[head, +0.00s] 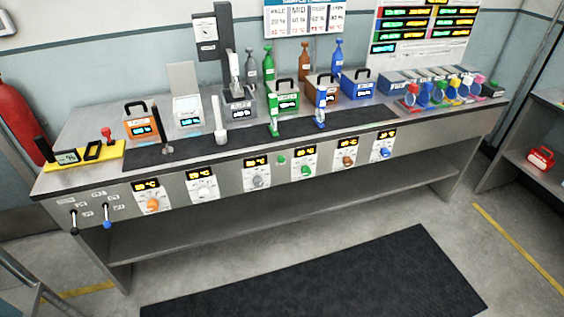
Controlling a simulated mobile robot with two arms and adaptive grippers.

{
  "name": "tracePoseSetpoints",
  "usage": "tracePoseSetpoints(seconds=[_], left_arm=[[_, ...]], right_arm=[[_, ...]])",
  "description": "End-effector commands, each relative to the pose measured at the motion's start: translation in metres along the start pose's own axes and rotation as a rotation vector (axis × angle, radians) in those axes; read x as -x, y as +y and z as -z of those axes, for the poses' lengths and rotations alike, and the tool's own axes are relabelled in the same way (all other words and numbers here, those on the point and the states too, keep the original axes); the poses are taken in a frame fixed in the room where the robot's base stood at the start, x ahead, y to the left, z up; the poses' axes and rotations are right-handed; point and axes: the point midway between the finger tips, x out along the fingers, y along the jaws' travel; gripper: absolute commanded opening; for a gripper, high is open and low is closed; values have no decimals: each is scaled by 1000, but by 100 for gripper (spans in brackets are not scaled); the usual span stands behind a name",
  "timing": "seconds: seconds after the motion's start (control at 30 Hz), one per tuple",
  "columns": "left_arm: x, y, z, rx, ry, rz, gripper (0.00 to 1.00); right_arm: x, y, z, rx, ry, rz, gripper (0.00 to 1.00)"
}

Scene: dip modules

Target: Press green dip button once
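A small round green button (281,160) sits on the front face of the long grey bench, between two dial panels. To its right, a panel with a display has a green knob (305,170). Above on the bench top stands a green box with a dark handle (285,98), and a small green upright tool (273,127) stands in front of it. I cannot read the small labels. Neither of my grippers is in the head view.
The bench (340,190) carries orange, white, grey, brown and blue modules in a row, with several bottles behind. Two levers (107,216) stick out at its front left. A dark mat (330,285) lies on clear floor before it. A shelf with a red box (540,158) stands right.

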Motion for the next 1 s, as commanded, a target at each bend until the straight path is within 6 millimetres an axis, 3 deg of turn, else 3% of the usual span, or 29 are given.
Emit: tracePoseSetpoints(seconds=[0.03, 0.2, 1.0], left_arm=[[0, 0, 1, 0, 1, 0, 50], [0, 0, 2, -1, 3, 0, 50], [0, -2, 2, -2, 3, 2, 50]], right_arm=[[0, -1, 0, -1, 0, 1, 30], [0, -5, 0, -3, 0, 6, 0], [0, -2, -5, 0, -8, 2, 0]])
